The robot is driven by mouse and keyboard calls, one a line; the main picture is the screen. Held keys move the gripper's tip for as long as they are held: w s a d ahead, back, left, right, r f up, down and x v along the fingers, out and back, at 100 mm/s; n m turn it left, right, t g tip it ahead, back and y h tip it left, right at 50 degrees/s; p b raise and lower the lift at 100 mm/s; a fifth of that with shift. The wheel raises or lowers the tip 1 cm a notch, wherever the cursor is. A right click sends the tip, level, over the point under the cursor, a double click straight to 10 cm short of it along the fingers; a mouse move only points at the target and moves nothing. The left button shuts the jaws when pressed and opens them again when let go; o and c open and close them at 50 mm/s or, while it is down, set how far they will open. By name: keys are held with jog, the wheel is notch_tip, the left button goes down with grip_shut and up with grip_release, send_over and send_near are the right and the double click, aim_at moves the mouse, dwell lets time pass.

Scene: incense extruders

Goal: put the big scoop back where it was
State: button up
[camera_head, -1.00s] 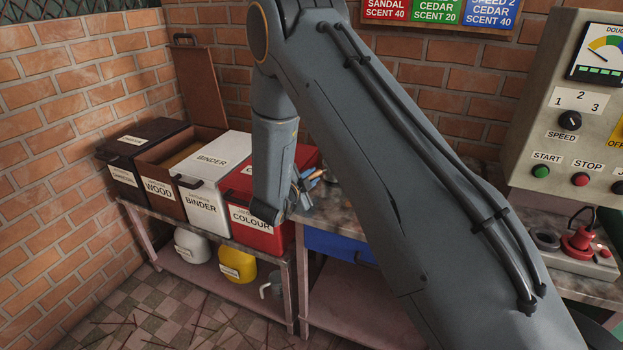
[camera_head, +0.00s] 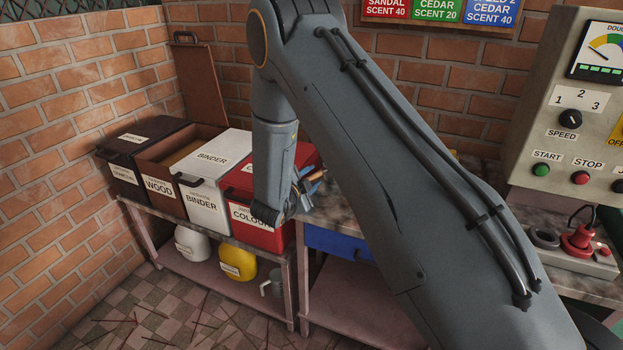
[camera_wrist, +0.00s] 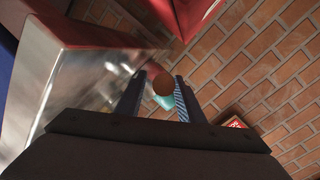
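My gripper (camera_head: 306,186) is at the right end of the red colour bin, partly hidden behind my arm in the head view. Its two fingers show in the wrist view (camera_wrist: 158,98), standing apart. Between them is a round brown end (camera_wrist: 163,84), like a handle seen end-on, with a small teal patch below it. It lies close to the right finger, and I cannot tell whether both fingers touch it. A brown piece also shows at the gripper in the head view (camera_head: 315,176). I cannot make out a scoop's bowl, so I cannot confirm this is the big scoop.
The open wood bin (camera_head: 158,177), white binder bin (camera_head: 213,190) and red colour bin (camera_head: 245,182) stand in a row on the bench. A blue drawer (camera_head: 335,242) is under the bench to the right. A control panel (camera_head: 560,110) is at the far right.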

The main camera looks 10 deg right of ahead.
jog(key=b+v, duration=0.2)
jog(key=v, duration=0.9)
jog(key=shift+s+a+r, duration=0.15)
jog(key=shift+s+a, duration=0.1)
jog(key=n+y, duration=0.1)
jog(key=w+n+y, duration=0.1)
jog(key=shift+a+r+g+y, duration=0.2)
jog(key=shift+r+g+y, duration=0.1)
jog(key=shift+y, duration=0.1)
jog(key=shift+s+a+n+g+y, duration=0.15)
jog(key=shift+n+g+y, duration=0.25)
jog(key=shift+n+y, duration=0.65)
jog(key=s+d+r+n+g+y, duration=0.1)
jog(key=s+d+n+g, duration=0.2)
jog(key=s, duration=0.6)
jog(key=s+d+r+n+g+y, duration=0.1)
jog(key=s+d+n+g, duration=0.2)
jog(key=s+n, duration=0.3)
jog(key=s+d+r+n+g+y, duration=0.1)
jog(key=s+n+g, duration=0.3)
jog(key=s, duration=0.9)
jog(key=shift+s+d+n+y, duration=0.4)
jog(key=shift+d+n+y, duration=0.05)
jog(key=shift+d+n, duration=0.45)
jog(key=shift+r, duration=0.1)
